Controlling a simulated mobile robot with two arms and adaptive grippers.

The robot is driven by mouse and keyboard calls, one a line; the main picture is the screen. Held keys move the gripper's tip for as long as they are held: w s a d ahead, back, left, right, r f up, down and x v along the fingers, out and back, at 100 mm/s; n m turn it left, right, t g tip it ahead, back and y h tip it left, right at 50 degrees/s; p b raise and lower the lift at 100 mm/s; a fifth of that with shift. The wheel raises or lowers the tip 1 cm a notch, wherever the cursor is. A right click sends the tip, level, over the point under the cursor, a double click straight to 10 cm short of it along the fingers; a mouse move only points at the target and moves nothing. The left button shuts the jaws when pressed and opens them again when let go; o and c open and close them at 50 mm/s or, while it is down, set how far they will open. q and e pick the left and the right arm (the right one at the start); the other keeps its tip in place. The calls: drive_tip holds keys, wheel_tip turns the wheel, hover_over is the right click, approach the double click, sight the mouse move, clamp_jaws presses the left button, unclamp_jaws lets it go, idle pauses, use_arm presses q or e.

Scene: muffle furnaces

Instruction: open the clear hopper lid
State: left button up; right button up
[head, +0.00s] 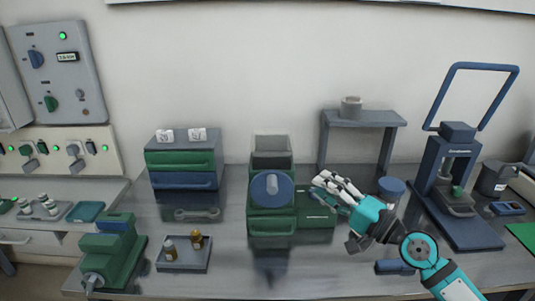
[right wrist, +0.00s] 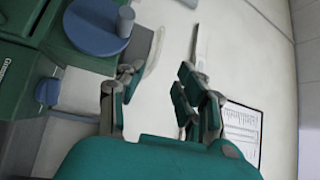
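A green machine (head: 271,222) stands mid-table, with a blue round disc (head: 264,190) and a grey knob on its front. A greyish, see-through-looking hopper part (head: 271,143) rises at its back; I cannot make out the lid as a separate piece. The right wrist view shows the blue disc (right wrist: 92,30) at upper left and a pale curved edge beside it, which I cannot identify surely. My right gripper (head: 322,184) is just right of the machine, apart from the disc. In the right wrist view its fingers (right wrist: 160,82) are spread with nothing between them. My left gripper is not seen.
A blue-grey raised stand (head: 362,119) is behind my right gripper, and a blue press with a tall handle (head: 457,170) is to its right. A drawer box (head: 184,163) and a tray with small bottles (head: 184,263) stand left of the machine. The front middle is clear.

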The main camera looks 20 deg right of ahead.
sight(270, 155)
drive_tip(key=p+x, duration=0.5)
drive_tip(key=x, duration=1)
drive_tip(key=shift+w+a, duration=0.25)
drive_tip(key=shift+a, duration=0.05)
drive_tip(key=shift+w+a, duration=0.3)
drive_tip(key=shift+w, duration=0.2)
drive_tip(key=shift+c, duration=0.4)
clamp_jaws()
